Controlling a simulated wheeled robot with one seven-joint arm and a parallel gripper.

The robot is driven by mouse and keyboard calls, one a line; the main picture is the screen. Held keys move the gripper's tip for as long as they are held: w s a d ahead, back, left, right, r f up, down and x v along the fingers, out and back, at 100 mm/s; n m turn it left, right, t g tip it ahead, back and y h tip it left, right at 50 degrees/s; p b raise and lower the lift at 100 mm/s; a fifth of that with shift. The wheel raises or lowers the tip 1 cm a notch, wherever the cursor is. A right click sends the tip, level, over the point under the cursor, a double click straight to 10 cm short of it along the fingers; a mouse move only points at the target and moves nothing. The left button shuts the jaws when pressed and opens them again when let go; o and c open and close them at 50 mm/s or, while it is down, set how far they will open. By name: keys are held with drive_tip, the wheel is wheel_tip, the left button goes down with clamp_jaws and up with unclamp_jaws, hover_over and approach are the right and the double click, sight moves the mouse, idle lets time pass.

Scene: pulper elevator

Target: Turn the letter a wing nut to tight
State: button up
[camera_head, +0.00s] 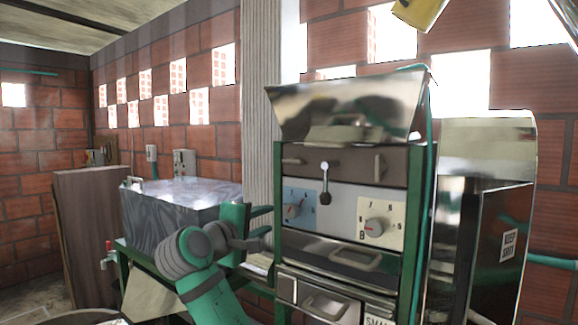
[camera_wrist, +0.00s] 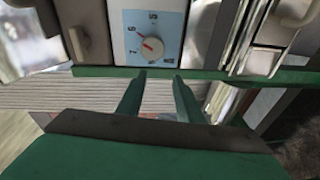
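The machine's front panel (camera_head: 340,235) carries two dials. The left dial plate (camera_head: 296,207) is blue with a round knob and a red pointer; it also shows at the top of the wrist view (camera_wrist: 172,20). The right dial plate (camera_head: 393,209) is beige with numbers and a grey knob (camera_head: 375,227). My gripper (camera_head: 267,227) is open and empty, just left of the panel. In the wrist view its two green fingers (camera_wrist: 160,77) stand apart, pointing toward the blue dial.
A dark lever (camera_head: 325,187) with a pale ball end sits between the dials. A grey metal box (camera_head: 180,203) stands to the left, and a dark cabinet (camera_head: 485,250) to the right. A tilted metal hopper (camera_head: 348,108) overhangs the panel.

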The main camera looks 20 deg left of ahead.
sight(292, 162)
drive_tip(key=s+d+r+m+h, duration=0.1)
drive_tip(key=s+r+h, duration=0.15)
drive_tip(key=r, duration=0.45)
drive_tip(key=s+d+r+h, duration=0.1)
drive_tip(key=s+r, duration=0.2)
drive_tip(key=r, duration=0.4)
drive_tip(key=x, duration=1)
drive_tip(key=shift+w+a, duration=0.15)
drive_tip(key=shift+w, duration=0.1)
clamp_jaws()
